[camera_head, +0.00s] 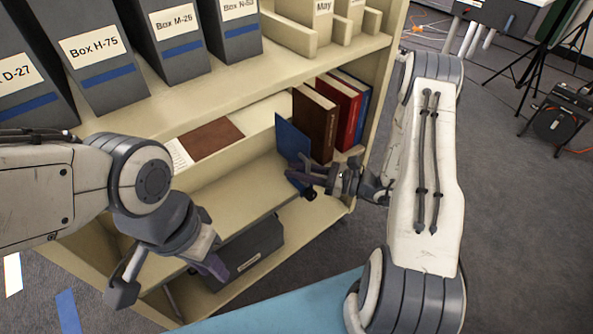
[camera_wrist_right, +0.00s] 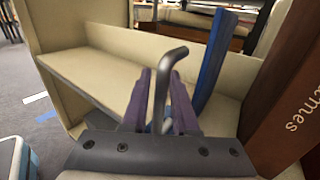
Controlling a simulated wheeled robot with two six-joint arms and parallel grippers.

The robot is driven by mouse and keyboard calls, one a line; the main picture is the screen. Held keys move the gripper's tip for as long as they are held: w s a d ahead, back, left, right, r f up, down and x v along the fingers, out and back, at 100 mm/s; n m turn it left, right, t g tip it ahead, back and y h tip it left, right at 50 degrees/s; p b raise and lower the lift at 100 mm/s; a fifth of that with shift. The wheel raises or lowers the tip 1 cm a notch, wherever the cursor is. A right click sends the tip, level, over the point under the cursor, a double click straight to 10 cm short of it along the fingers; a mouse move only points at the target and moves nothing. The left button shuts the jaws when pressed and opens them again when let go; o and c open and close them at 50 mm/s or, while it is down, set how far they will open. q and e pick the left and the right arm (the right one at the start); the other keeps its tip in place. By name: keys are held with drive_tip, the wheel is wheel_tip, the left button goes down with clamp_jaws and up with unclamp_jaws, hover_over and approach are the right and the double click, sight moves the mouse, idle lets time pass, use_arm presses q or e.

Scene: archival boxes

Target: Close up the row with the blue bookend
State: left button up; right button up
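The blue bookend (camera_head: 291,143) stands upright on the middle shelf, at the left end of a short row of books. The row holds a brown book (camera_head: 315,122), a red book (camera_head: 343,108) and a blue book (camera_head: 361,95). My right gripper (camera_head: 299,172) is low at the bookend, in front of its left face; contact is unclear. In the right wrist view the bookend (camera_wrist_right: 213,65) rises just right of the purple fingers (camera_wrist_right: 161,85), which stand slightly apart with nothing clearly held. My left gripper (camera_head: 207,262) hangs in front of the lower shelf; its finger gap is unclear.
A brown-and-white sheet (camera_head: 210,140) lies behind the middle shelf's ledge. A dark box (camera_head: 245,252) is on the lower shelf. The middle shelf (camera_head: 235,190) is bare left of the bookend. A grey bent bar (camera_wrist_right: 168,75) shows near the right fingers.

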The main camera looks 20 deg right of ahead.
drive_tip(key=shift+w+a, duration=0.1)
drive_tip(key=shift+a, duration=0.05)
clamp_jaws()
idle(1.4)
